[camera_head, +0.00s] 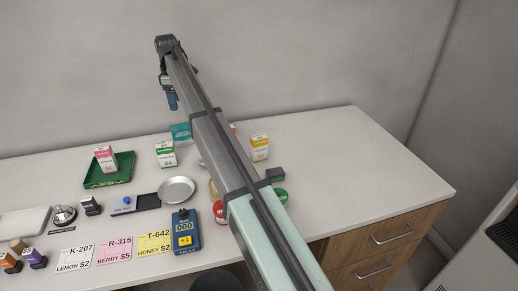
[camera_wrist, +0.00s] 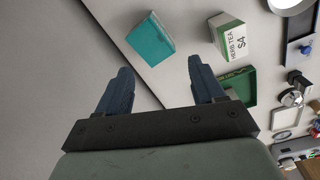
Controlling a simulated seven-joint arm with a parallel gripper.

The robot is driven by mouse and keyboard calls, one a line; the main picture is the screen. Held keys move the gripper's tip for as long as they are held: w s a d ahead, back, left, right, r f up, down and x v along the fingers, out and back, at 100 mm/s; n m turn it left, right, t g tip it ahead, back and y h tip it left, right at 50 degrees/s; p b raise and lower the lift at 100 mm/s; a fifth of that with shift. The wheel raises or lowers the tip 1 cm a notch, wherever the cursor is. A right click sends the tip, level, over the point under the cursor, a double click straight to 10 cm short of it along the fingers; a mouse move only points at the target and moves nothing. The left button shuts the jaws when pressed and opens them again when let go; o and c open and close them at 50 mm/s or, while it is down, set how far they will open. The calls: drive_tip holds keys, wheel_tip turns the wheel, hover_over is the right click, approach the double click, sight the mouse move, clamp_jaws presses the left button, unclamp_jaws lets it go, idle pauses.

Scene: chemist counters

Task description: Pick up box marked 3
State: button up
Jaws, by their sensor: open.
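No box shows a 3 that I can read. Candidate boxes on the counter in the head view are a pink-labelled box (camera_head: 106,159), a green-labelled box (camera_head: 165,154) and a yellow-labelled box (camera_head: 260,148), their marks too small to tell. In the wrist view a white and green box (camera_wrist: 235,37) reads "HERB TEA" and "S4". My gripper (camera_wrist: 160,70) is open and empty. In the head view my gripper (camera_head: 172,101) hangs above the back of the counter, apart from every box.
A teal container (camera_head: 180,131) stands near the back edge, partly behind my arm; it also shows in the wrist view (camera_wrist: 151,40). A green tray (camera_head: 122,174) holds the pink-labelled box. A round metal dish (camera_head: 177,190) and a blue counter device (camera_head: 185,230) lie in front. The counter's right end is clear.

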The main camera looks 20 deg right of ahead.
drive_tip(key=s+d+r+m, duration=0.1)
drive_tip(key=s+d+m, duration=0.1)
drive_tip(key=d, duration=1.3)
drive_tip(key=n, duration=0.7)
hover_over(259, 137)
drive_tip(key=f, duration=0.9)
drive_tip(key=shift+w+d+f, duration=0.25)
drive_tip(key=shift+w, duration=0.05)
drive_tip(key=shift+s+a+f, duration=0.1)
drive_tip(key=shift+f, duration=1.2)
drive_tip(key=shift+s+a+f, duration=0.1)
drive_tip(key=shift+f, duration=1.2)
drive_tip(key=c, duration=1.1)
drive_tip(key=shift+r, duration=0.15)
